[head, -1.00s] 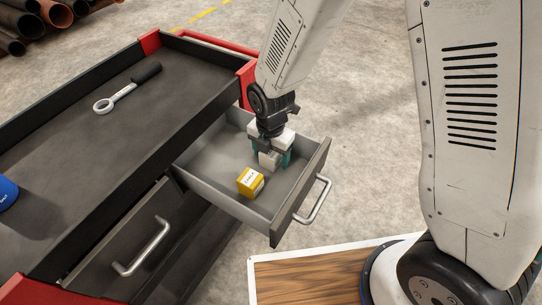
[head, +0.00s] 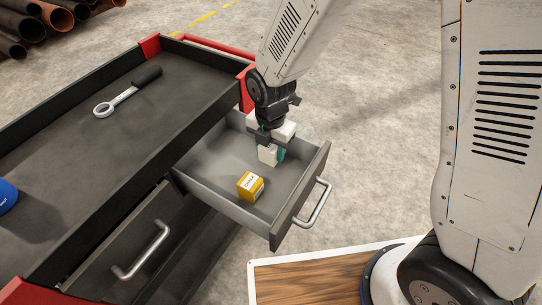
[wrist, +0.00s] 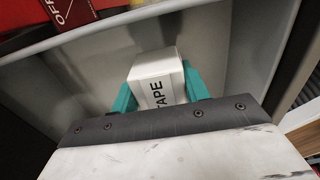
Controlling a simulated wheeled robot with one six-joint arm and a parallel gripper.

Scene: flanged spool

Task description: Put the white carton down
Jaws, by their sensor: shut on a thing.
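The white carton (head: 267,154) is in my gripper, over the open drawer (head: 210,181). In the wrist view the white carton (wrist: 157,80) shows the word TAPE, and the teal fingers of my gripper (wrist: 157,91) press on its two sides. In the head view my gripper (head: 270,150) points down into the drawer, near its back right part. I cannot tell whether the carton's underside touches the drawer floor.
A yellow box (head: 250,186) sits in the drawer, in front of the carton and slightly left. A ring-ended wrench (head: 127,92) lies on the cabinet top (head: 95,135). The blue object (head: 6,196) stands at the left edge. Drawer floor left of the carton is clear.

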